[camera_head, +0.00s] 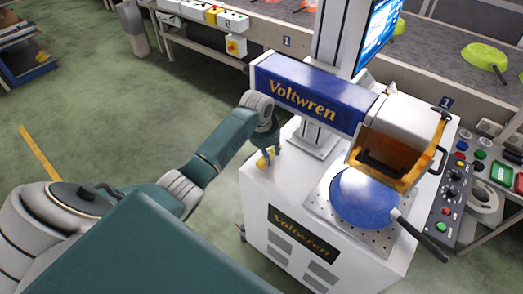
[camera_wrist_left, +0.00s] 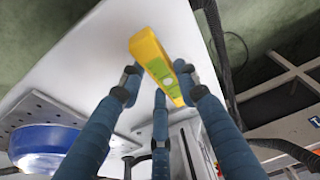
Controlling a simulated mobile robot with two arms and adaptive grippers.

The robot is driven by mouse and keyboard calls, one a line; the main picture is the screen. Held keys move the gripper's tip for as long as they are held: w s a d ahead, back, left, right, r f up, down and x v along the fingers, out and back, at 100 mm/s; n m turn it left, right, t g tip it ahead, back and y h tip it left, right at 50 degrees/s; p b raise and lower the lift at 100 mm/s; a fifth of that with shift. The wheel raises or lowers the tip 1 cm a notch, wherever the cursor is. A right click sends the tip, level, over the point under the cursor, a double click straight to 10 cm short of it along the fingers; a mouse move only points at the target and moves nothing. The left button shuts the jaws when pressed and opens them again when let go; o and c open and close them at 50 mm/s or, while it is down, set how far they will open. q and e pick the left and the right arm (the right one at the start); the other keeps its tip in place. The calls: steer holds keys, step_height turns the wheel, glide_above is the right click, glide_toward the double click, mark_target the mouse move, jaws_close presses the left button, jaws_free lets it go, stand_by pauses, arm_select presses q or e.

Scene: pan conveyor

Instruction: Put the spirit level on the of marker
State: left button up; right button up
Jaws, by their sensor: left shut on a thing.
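The spirit level is a yellow bar with a green middle, seen in the left wrist view (camera_wrist_left: 150,55). In the head view only a small yellow part (camera_head: 264,159) shows below my left gripper (camera_head: 271,150). My left gripper is shut on the level, with its blue fingers around it in the wrist view (camera_wrist_left: 162,85). The level is over the left part of the white cabinet top; I cannot tell whether it touches the top. The Voltwren machine (camera_head: 312,98), probably the marker, has a blue and white head above this cabinet. My right gripper is not in view.
A blue pan (camera_head: 362,197) rests on the perforated plate (camera_head: 318,203) under the machine's orange-edged hood (camera_head: 385,150), its handle past the cabinet's front edge. A control panel (camera_head: 455,190) stands at the right. A conveyor (camera_head: 425,55) with a green pan (camera_head: 484,56) runs behind.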

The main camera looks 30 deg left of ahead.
arm_select(q)
steer(key=a, duration=0.3)
steer(key=shift+w+a+r, duration=0.1)
steer(key=shift+a, duration=0.2)
steer(key=shift+f+p, duration=0.4)
steer(key=shift+f, duration=0.4)
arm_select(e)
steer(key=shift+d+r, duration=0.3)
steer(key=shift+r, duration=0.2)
arm_select(q)
steer(key=shift+f, duration=0.15)
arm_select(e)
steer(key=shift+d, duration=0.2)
arm_select(q)
steer(key=o, duration=1.2)
